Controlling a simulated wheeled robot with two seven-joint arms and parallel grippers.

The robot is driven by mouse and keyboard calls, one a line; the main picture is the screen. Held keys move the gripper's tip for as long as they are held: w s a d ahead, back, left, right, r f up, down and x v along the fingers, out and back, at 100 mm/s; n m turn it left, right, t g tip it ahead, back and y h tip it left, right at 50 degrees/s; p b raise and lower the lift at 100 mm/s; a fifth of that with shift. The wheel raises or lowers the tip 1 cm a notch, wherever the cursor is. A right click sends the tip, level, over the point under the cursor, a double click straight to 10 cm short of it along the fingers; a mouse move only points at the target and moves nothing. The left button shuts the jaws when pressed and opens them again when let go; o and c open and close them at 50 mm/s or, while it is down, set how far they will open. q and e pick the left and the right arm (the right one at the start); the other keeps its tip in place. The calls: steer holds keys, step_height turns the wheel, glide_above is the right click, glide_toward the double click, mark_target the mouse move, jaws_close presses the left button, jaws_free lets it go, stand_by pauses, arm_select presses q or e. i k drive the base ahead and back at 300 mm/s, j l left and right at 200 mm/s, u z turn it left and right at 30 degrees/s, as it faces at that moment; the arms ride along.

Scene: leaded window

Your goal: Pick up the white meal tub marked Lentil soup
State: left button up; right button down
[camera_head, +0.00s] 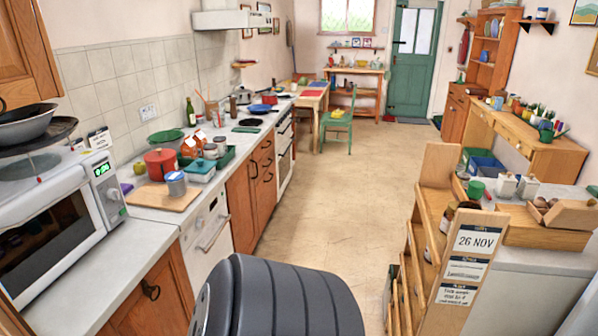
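I cannot make out a white meal tub marked Lentil soup; no such label is readable here. Two small white containers (506,185) stand on the right counter behind the wooden rack, and their markings are too small to read. Neither of my grippers is in view.
A wooden stepped rack (437,215) with a 26 NOV card (477,239) stands at the right. The floor (330,200) between the counters is clear.

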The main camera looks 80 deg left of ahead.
mark_target(174, 181)
steer(key=k+u, duration=0.15)
steer(key=u, duration=0.35)
steer(key=k+u, duration=0.15)
steer(key=u, duration=2.6)
